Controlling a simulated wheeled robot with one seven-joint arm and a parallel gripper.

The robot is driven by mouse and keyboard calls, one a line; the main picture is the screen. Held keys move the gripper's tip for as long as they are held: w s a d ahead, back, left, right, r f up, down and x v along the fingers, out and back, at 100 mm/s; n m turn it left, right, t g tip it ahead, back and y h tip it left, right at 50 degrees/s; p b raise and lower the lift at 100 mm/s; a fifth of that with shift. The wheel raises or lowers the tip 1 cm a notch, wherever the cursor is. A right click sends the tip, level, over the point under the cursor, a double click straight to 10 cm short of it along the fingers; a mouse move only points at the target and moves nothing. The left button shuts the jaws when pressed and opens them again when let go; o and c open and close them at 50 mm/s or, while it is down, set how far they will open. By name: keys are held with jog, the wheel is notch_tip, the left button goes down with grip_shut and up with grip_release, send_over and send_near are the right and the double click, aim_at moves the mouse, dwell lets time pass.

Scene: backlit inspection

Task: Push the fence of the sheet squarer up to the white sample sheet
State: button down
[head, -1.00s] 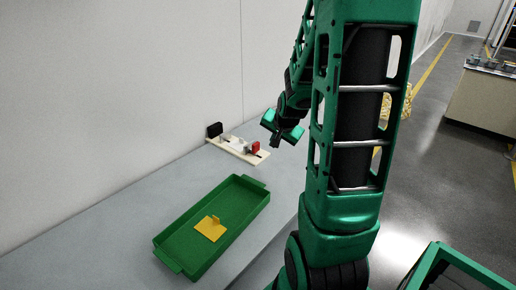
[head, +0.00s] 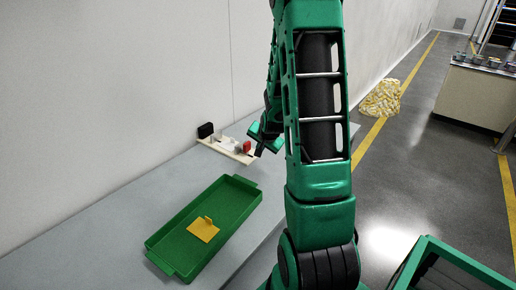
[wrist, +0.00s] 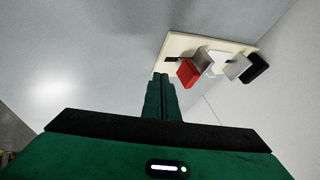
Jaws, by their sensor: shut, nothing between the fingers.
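The sheet squarer is a cream board (head: 212,144) on the grey bench by the wall; it also shows in the wrist view (wrist: 179,41). Its fence appears to be the red block (wrist: 187,72) with a grey plate (wrist: 202,55). The red block shows in the head view (head: 247,147). A white sheet (wrist: 217,62) stands between this plate and a second grey plate (wrist: 237,67) beside a black block (wrist: 256,68). I cannot tell the gap from fence to sheet. My gripper (head: 259,153) is shut and empty, just beside the red block; its fingertips (wrist: 161,77) look apart from it.
A green tray (head: 163,237) with a yellow piece (head: 203,229) lies nearer on the bench. The wall (head: 100,90) runs close behind the squarer. A dark slot (wrist: 171,59) shows in the board by the red block. Bench surface around the board is clear.

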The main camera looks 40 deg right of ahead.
aim_at(250, 149)
jog(key=shift+w+a+r, duration=0.1)
jog(key=shift+w+a, duration=0.1)
jog(key=shift+w, duration=0.7)
jog(key=shift+w+a+r, duration=0.1)
jog(key=shift+w+a, duration=0.05)
jog(key=shift+w, duration=0.75)
jog(key=w, duration=0.2)
jog(key=w+a, duration=0.1)
jog(key=w, duration=0.1)
jog(key=shift+w, duration=0.4)
